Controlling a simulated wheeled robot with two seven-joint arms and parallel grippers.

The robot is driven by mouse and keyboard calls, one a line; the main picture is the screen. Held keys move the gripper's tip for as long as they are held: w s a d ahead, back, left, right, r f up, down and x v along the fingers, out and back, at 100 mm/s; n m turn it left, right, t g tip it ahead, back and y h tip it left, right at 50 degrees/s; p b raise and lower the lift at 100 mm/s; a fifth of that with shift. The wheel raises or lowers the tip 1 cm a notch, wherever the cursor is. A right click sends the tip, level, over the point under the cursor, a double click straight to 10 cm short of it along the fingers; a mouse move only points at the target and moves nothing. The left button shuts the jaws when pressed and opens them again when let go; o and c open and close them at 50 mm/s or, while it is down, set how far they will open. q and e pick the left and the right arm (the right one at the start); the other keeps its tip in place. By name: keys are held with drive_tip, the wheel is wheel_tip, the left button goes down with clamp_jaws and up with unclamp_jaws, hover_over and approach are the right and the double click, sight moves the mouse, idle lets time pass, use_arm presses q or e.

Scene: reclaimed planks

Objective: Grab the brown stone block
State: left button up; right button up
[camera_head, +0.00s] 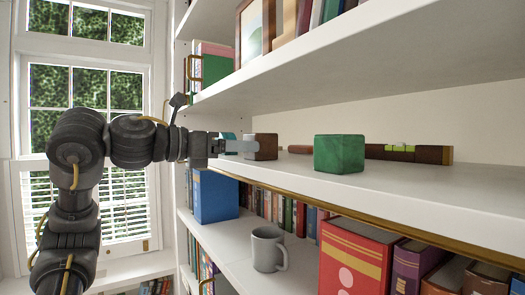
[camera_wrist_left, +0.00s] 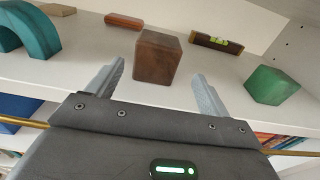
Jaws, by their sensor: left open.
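The brown block (camera_head: 266,147), a dark brown cube, stands on the middle white shelf. In the left wrist view the brown block (camera_wrist_left: 158,55) is straight ahead, framed by the two fingertips, its lower part reaching down into the gap. My left gripper (camera_head: 241,146) is level with the shelf and close to the block, partly covering its left side in the head view. In the wrist view my left gripper (camera_wrist_left: 159,73) has its fingers wide apart, with nothing clamped. My right gripper is not in view.
A green cube (camera_head: 339,154) stands right of the block. Behind are a reddish bar (camera_wrist_left: 124,21) and a brown spirit level (camera_wrist_left: 216,43). A teal arch (camera_wrist_left: 22,28) stands at left. The upper shelf (camera_head: 330,60) hangs overhead. A grey mug (camera_head: 268,249) and books are below.

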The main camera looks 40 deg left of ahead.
use_arm(q)
drive_tip(key=shift+w, duration=0.15)
drive_tip(key=shift+r, duration=0.15)
drive_tip(key=x, duration=0.1)
drive_tip(key=p+x, duration=0.1)
drive_tip(key=x, duration=0.1)
drive_tip(key=p+x, duration=0.1)
drive_tip(key=shift+w+a+r, duration=0.1)
drive_tip(key=shift+w+a, duration=0.05)
drive_tip(key=shift+w, duration=0.5)
drive_tip(key=shift+s, duration=0.25)
drive_tip(key=shift+c, duration=0.6)
drive_tip(key=shift+w, duration=0.15)
drive_tip(key=c, duration=1.3)
drive_tip(key=shift+c, duration=0.2)
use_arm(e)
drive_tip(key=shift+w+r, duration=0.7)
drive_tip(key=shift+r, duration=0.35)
use_arm(q)
drive_tip(key=shift+r, duration=0.1)
